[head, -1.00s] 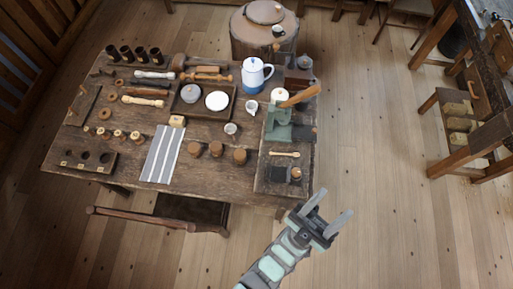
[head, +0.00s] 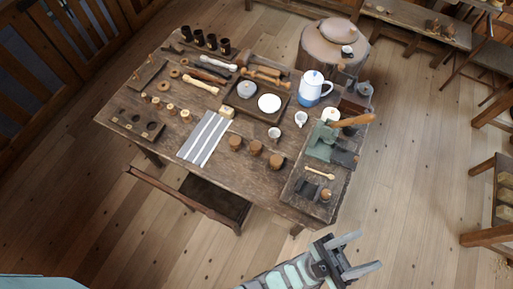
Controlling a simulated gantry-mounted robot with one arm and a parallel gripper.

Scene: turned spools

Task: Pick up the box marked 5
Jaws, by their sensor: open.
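I cannot make out a 5 on anything in the head view. A small pale wooden block (head: 227,112) sits on the table at the top end of the grey striped cloth; any marking on it is too small to read. Pale box-like pieces (head: 504,194) sit in a wooden rack at the right edge, partly cut off, also with no readable number. My gripper (head: 366,252) is open and empty, its two fingers apart and pointing right. It is over the floor in front of the table's lower right corner, apart from these objects.
The wooden table (head: 150,80) holds turned spools, dark cups (head: 204,40), a tray (head: 252,112) with two round pieces, a blue and white pot (head: 313,88) and a green vise-like tool (head: 322,141). A chair (head: 180,199) stands at its front. Floor right of the table is clear.

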